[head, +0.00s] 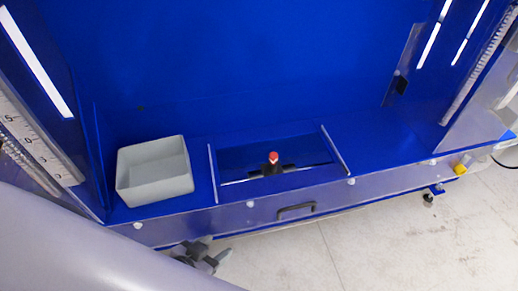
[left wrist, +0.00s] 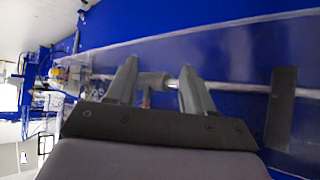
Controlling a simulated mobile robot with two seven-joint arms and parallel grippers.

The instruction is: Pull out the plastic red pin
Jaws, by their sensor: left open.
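The red pin (head: 273,156) stands upright with a red top on a dark fitting, in the recessed opening at the middle of the blue machine bed. My left gripper (head: 207,251) is at the lower edge of the head view, in front of the machine and apart from the pin. In the left wrist view its two fingers (left wrist: 160,75) are spread open. A grey rod-like part with a small reddish patch shows between or behind them; I cannot tell what it is or its distance. My right gripper is in neither view.
A grey open bin (head: 155,171) stands on the bed left of the opening. A dark handle (head: 297,208) is on the machine's front face. Thin light rails (head: 336,150) flank the opening. Pale floor (head: 390,235) lies clear in front at right.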

